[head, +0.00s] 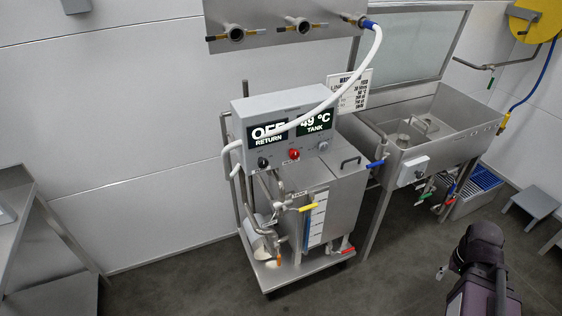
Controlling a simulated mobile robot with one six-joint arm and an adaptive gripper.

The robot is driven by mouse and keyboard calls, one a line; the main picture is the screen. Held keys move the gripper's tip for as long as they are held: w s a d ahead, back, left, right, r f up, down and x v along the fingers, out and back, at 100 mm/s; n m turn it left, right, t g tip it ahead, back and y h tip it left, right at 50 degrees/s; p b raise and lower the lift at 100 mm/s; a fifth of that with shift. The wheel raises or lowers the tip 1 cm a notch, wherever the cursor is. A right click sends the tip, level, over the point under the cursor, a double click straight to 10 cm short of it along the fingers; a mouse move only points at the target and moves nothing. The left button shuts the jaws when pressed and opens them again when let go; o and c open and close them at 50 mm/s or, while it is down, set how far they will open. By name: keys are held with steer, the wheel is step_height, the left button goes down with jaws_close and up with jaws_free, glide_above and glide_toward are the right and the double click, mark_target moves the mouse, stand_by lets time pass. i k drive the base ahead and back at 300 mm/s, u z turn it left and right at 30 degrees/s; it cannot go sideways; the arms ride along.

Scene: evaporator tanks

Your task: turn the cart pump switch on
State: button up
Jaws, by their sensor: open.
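The cart's grey control box (285,125) stands on the wheeled steel cart (330,258) in the middle. Its left display (268,131) reads OFF RETURN; its right display (317,123) reads 49 °C TANK. Below them are a black knob (263,163), a red knob (294,154) and a small grey knob (323,146). Their labels are too small to read, so I cannot tell which is the pump switch. My gripper (442,271) is at the lower right, far from the box, empty. Only a small grey tip shows clearly; my dark wrist hides the rest.
A steel table (30,225) is at left. The front floor is clear.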

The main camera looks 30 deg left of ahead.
mark_target(262, 163)
steer(key=z, duration=0.5)
steer(key=k, duration=1.25)
steer(key=u, duration=0.7)
steer(key=i, duration=1)
steer(key=z, duration=0.05)
